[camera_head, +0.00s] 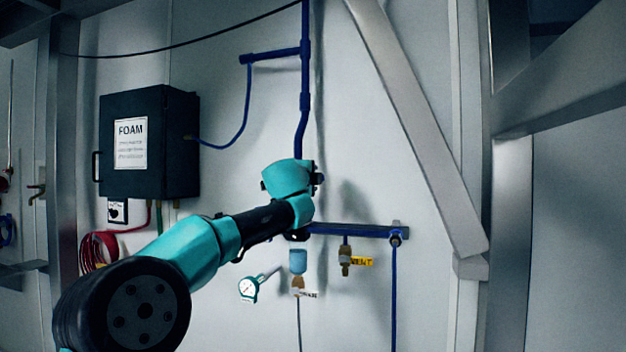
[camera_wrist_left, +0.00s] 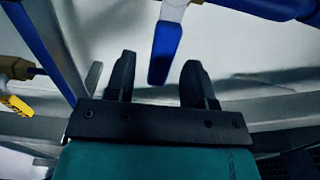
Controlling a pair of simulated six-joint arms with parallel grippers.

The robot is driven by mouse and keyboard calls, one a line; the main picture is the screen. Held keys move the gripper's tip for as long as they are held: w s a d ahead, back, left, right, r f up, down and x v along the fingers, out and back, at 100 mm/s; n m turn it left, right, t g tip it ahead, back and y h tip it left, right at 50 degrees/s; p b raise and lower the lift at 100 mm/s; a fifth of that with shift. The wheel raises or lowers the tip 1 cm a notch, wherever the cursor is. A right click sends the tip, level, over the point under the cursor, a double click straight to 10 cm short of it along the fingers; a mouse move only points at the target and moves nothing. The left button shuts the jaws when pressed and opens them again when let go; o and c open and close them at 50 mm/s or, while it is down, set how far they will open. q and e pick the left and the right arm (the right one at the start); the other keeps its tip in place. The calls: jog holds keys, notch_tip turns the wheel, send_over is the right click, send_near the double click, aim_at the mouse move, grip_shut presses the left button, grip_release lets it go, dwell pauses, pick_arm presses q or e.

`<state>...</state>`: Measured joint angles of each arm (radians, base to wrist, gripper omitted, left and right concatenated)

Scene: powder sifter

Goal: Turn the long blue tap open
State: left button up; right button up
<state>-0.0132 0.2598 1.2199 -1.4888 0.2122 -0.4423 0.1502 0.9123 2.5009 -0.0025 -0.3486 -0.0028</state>
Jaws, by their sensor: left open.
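The long blue tap handle (camera_wrist_left: 166,47) shows in the left wrist view, joined to a pale metal body at the top edge. Its free end points down the picture, between the two fingers of my left gripper (camera_wrist_left: 158,68). The gripper is open, with a gap on each side of the handle and no clear contact. How deep the handle sits between the fingers is hard to tell. In the head view my left arm's wrist covers the tap and fingers, in front of the blue pipework (camera_head: 304,80). My right gripper is not seen.
A dark FOAM box (camera_head: 150,145) hangs at left, with red hoses (camera_head: 95,248) below. A diagonal metal beam (camera_head: 420,125) stands at right.

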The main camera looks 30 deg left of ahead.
pick_arm(q)
jog(key=shift+x, duration=1.2)
grip_shut()
